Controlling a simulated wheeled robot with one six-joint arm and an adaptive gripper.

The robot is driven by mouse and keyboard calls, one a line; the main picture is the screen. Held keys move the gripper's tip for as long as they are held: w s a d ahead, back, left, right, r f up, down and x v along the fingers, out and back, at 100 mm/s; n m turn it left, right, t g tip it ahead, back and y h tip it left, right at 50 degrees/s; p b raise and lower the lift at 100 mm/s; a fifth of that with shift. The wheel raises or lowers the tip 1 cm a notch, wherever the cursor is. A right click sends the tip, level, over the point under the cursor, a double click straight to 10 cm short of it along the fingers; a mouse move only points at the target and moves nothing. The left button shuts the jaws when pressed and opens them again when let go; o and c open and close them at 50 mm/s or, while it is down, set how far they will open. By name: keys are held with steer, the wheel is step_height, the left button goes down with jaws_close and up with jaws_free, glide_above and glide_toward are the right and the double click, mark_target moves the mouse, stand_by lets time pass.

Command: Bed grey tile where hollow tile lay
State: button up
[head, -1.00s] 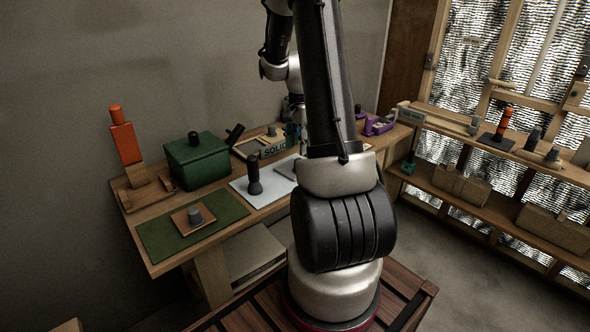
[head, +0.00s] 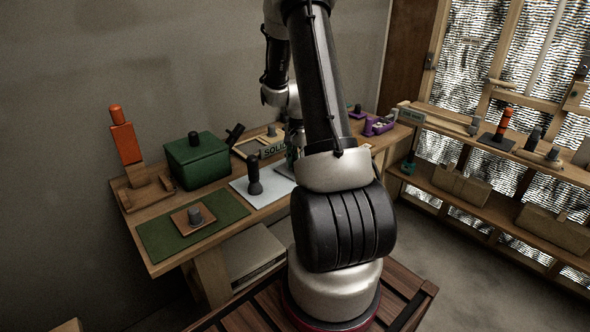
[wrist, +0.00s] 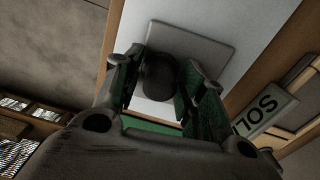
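The grey tile (wrist: 205,45) lies flat on a pale sheet and carries a dark round knob (wrist: 158,75), seen from above in the wrist view. My gripper (wrist: 158,88) is low over it, with its green-padded fingers apart on either side of the knob. I see no clear grip on the knob. In the head view the grey tile (head: 286,171) is partly hidden behind my arm. A brown tile with a grey knob (head: 186,226) lies on a green mat (head: 150,240). I cannot tell which spot held the hollow tile.
A dark upright tool (head: 254,178) stands on the pale sheet (head: 243,186). A green box (head: 196,162) and an orange-handled tool (head: 125,145) stand at left. Shelves (head: 480,195) stand at right.

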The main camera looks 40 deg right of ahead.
jaws_close()
steer(key=shift+r, duration=0.2)
steer(key=shift+r, duration=3.3)
